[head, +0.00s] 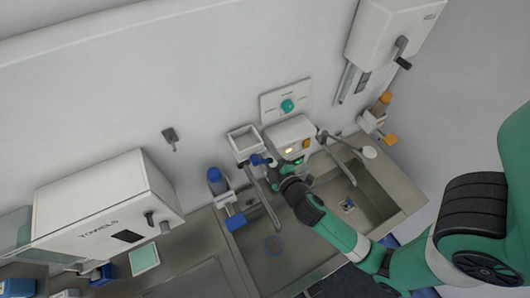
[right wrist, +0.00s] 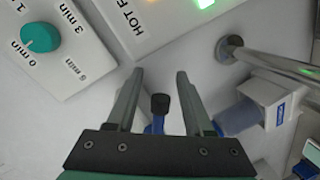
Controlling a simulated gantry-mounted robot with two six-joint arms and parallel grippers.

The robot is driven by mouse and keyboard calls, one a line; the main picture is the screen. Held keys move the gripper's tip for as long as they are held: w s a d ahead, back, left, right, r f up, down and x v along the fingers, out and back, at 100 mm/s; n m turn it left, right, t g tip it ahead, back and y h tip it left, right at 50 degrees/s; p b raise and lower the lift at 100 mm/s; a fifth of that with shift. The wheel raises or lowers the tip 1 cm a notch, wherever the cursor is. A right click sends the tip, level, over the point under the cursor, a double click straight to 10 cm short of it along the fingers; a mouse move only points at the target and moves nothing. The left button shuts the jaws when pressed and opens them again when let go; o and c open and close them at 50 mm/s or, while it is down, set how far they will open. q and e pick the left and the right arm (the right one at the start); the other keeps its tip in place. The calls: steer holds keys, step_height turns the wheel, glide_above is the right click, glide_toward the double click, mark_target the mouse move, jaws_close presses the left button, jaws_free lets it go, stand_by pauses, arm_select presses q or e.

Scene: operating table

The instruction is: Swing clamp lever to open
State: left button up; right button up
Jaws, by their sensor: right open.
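My right gripper (head: 266,163) is at the sink's back wall, beside the white box with lit indicators (head: 290,139). In the right wrist view my right gripper (right wrist: 158,85) has its two fingers apart. A black-tipped blue lever (right wrist: 160,104) shows between the fingers, with a gap on each side. In the head view a blue part (head: 258,160) shows at the gripper's tip, partly covered by the gripper. The lever's base is hidden behind the gripper. My left gripper is in neither view.
A metal spout (head: 262,205) is just left of my right gripper, and another (head: 340,156) is to its right. A timer dial (head: 287,106) is on the wall above. A blue-capped bottle (head: 216,181) stands to the left. The sink basins are below.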

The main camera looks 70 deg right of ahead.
jaws_close()
stand_by(0.5)
steer(key=shift+s+d+r+n+g+h+p, duration=0.15)
steer(key=shift+r+n+h+p, duration=0.15)
steer(key=shift+r+n+p, duration=0.35)
steer(key=shift+s+d+r+n+g+h+p, duration=0.1)
steer(key=shift+d+r+n+g+h+p, duration=0.2)
steer(key=shift+n+p, duration=0.7)
steer(key=shift+s+d+r+n+g+h+p, duration=0.15)
steer(key=shift+r+n+h+p, duration=0.3)
steer(key=shift+n, duration=0.6)
steer(key=shift+a+r, duration=0.1)
steer(key=shift+r, duration=0.1)
jaws_free()
